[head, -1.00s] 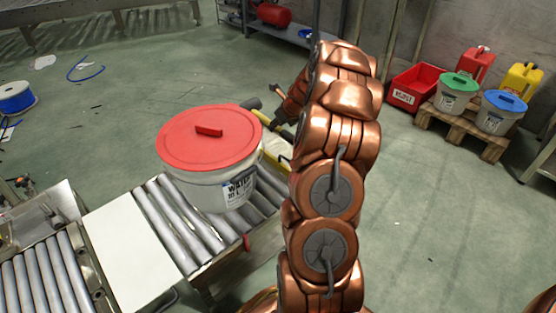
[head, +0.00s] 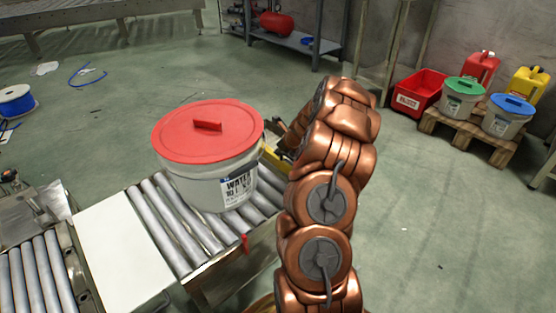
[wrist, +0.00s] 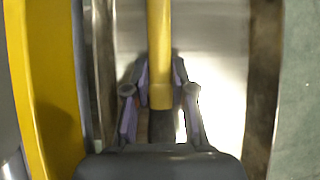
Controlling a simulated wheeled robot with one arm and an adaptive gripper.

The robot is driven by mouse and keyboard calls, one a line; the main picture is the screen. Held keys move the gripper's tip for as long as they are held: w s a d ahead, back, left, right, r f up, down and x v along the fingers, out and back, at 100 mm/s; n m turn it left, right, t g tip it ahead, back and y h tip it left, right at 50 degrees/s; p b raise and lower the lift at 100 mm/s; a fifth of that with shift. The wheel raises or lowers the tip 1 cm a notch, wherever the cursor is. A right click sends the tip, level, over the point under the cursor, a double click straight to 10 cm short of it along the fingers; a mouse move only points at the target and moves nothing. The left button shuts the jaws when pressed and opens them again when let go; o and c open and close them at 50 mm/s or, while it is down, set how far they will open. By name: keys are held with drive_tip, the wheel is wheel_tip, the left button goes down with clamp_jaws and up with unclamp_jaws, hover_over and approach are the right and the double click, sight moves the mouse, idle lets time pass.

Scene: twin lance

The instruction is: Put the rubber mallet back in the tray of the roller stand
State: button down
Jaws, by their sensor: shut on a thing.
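In the wrist view, my gripper (wrist: 159,92) is shut on the yellow handle of the rubber mallet (wrist: 159,45), near a dark grip section. The mallet head is out of that view. A bare metal tray (wrist: 212,75) with dark raised edges lies below the handle, which runs lengthwise along it. I cannot tell whether the mallet touches the tray. In the head view, my wrist is low behind the right side of the red-lidded bucket (head: 210,135), and the mallet is hidden. A yellow part (head: 275,158), probably of the roller stand, shows between bucket and arm.
The bucket stands on the rollers (head: 165,225), close to my arm. A yellow beam (wrist: 45,90) runs along the tray's left side in the wrist view. A white board (head: 115,255) lies left of the rollers. A pallet (head: 465,137) with containers stands far right; the floor between is clear.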

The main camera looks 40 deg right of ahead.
drive_tip(key=shift+f, duration=0.5)
drive_tip(key=c, duration=1)
unclamp_jaws()
drive_tip(key=shift+o, duration=0.2)
drive_tip(key=shift+r, duration=0.1)
drive_tip(key=p+v, duration=0.5)
drive_tip(key=v, duration=0.7)
drive_tip(key=shift+a, duration=0.1)
